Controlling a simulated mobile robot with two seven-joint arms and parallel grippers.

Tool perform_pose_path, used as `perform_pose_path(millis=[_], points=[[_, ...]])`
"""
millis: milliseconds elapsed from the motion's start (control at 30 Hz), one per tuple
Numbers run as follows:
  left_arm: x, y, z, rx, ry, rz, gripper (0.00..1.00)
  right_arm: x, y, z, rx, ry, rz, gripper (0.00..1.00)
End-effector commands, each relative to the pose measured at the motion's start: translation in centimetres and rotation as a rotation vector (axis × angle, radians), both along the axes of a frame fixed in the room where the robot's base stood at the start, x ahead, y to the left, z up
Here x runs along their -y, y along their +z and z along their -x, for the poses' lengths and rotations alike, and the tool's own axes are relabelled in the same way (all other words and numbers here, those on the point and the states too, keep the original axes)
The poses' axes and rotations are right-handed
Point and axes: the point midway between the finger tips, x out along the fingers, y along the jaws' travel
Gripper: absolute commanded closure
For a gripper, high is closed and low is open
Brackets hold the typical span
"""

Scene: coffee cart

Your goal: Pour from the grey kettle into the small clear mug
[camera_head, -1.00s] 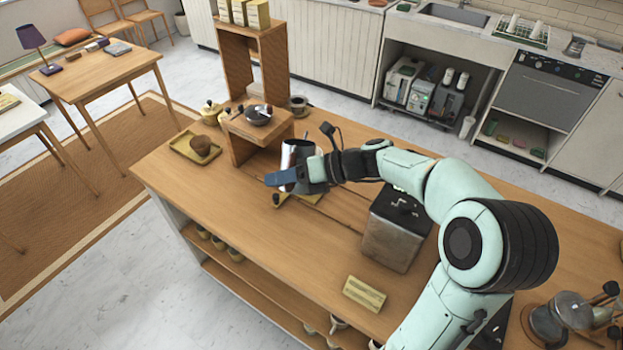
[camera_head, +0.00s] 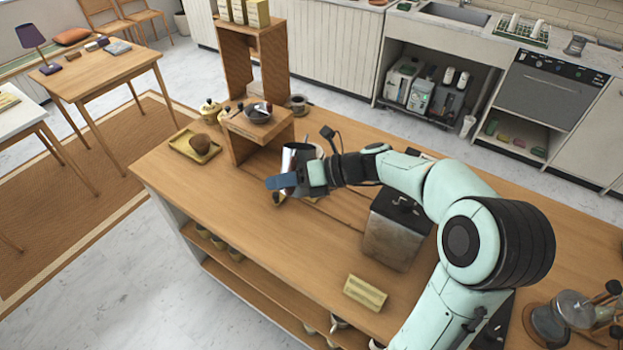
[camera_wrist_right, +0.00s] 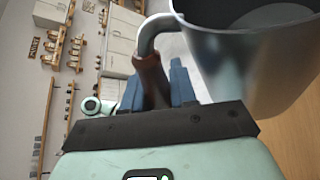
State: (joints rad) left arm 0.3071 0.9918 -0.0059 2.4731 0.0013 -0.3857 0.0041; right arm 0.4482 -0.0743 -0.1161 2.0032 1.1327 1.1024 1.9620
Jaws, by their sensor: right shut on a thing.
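The grey metal kettle (camera_head: 296,156) is up at the middle of the wooden counter, partly hidden by my right gripper (camera_head: 287,181). In the right wrist view the kettle (camera_wrist_right: 240,65) fills the upper right, its open top showing a dark inside. There my right gripper (camera_wrist_right: 155,88) is shut on its brown-wrapped handle (camera_wrist_right: 148,72), with a blue finger on each side. The small clear mug cannot be made out in either view; the kettle and gripper hide part of the counter. My left gripper is not in view.
A wooden shelf stand (camera_head: 240,148) holding a dark bowl (camera_head: 258,112) stands left of the kettle. A yellow tray (camera_head: 181,153) with a brown bowl (camera_head: 200,144) is farther left. A metal box (camera_head: 392,238) stands right of the gripper. The counter's front left (camera_head: 240,213) is clear.

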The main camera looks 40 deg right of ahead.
Motion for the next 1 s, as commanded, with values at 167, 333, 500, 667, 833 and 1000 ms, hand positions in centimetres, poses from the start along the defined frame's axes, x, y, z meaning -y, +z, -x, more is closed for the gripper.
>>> perform_pose_path(millis=[167, 333, 500, 667, 833, 1000], points=[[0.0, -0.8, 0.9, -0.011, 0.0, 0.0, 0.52, 0.0, -1.6, 0.0, 0.0, 0.0, -0.001, 1.0], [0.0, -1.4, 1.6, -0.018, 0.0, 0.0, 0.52, -0.1, -2.8, 0.0, 0.0, 0.002, 0.0, 1.0], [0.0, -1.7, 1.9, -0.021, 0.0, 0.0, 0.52, -0.1, -3.6, 0.0, 0.002, 0.001, -0.001, 1.0], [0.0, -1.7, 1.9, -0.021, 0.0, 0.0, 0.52, 0.0, -3.6, -0.1, 0.004, 0.001, 0.0, 1.0], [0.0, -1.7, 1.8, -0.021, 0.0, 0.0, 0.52, 0.0, -3.6, -0.1, 0.004, 0.001, 0.0, 1.0], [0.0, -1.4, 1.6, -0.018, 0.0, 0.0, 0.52, 0.0, -3.4, -0.1, 0.001, 0.001, -0.003, 1.0]])
